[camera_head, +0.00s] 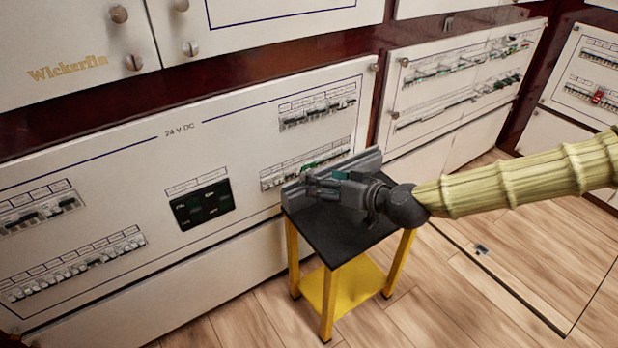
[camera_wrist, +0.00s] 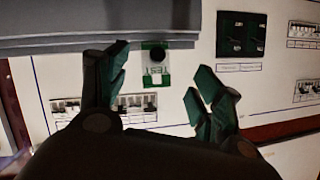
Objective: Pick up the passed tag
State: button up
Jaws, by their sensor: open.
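A small white-and-green tag (camera_wrist: 154,70) with a black round spot shows in the wrist view. Its lettering looks like "TEST" and is upside down; I cannot read the word "passed". The tag's edge meets a grey bar (camera_wrist: 40,38) at the top. My gripper (camera_wrist: 157,69) is open, with its green-padded fingers on either side of the tag in the picture; I see no contact. In the head view my gripper (camera_head: 318,181) is over the black-topped stand (camera_head: 350,237), beside the grey bar (camera_head: 350,164). I cannot make out the tag there.
The black-topped stand has yellow legs and a yellow lower shelf (camera_head: 350,287). White breaker panels (camera_head: 120,190) line the wall close behind it, with a dark display (camera_head: 202,205) and breaker rows (camera_head: 318,112).

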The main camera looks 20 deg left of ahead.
aim_at(311, 170)
jog(key=shift+b+x, duration=0.75)
jog(key=shift+x, duration=1.65)
jog(key=shift+s, duration=0.1)
jog(key=c, duration=0.8)
jog(key=shift+c, duration=0.2)
